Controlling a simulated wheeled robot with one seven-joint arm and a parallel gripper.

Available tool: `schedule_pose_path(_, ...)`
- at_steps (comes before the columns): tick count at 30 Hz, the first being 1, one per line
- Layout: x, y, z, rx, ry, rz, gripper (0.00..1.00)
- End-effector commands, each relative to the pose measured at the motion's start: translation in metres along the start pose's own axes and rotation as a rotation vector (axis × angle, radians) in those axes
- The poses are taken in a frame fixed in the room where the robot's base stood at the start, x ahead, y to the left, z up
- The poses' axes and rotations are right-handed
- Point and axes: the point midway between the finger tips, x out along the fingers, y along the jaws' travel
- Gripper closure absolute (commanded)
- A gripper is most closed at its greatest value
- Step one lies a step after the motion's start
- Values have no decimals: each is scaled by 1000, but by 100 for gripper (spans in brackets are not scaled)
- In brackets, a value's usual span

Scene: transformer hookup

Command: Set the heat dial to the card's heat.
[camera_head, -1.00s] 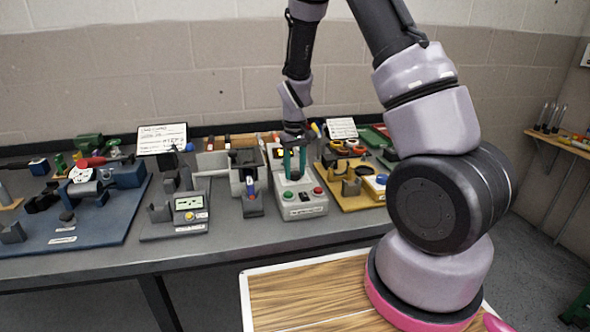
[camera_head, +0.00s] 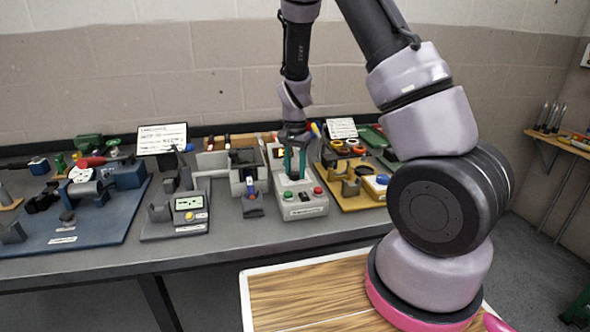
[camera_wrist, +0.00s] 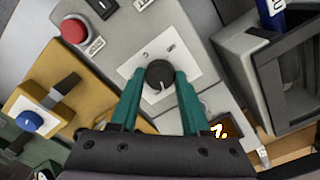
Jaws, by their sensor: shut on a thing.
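The heat dial (camera_wrist: 159,76) is a round black knob with a pale pointer line, set on a white plate (camera_wrist: 190,60) on a grey control box. In the wrist view its pointer line runs toward the bottom of the picture. My gripper (camera_wrist: 158,80) has teal fingers on both sides of the knob and is shut on it. In the head view my gripper (camera_head: 295,165) is over the grey box (camera_head: 303,208), and its fingers hide the dial. A white card (camera_head: 162,139) stands at the back left and another card (camera_head: 342,128) at the back right; their writing is too small to read.
The box has a red button (camera_wrist: 74,30) and a small display with glowing digits (camera_wrist: 219,130). A yellow fixture with a blue button (camera_wrist: 29,121) stands beside it. A grey open holder (camera_wrist: 265,60) stands on the other side, close to my fingers.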

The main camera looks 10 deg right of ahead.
Motion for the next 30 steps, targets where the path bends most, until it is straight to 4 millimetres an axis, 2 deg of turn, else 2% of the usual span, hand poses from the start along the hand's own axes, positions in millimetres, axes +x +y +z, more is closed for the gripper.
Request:
schedule_pose_path(12,0,-1,-1,275,2,-2,100)
schedule_pose_path(30,0,-1,-1,361,1,-2,100)
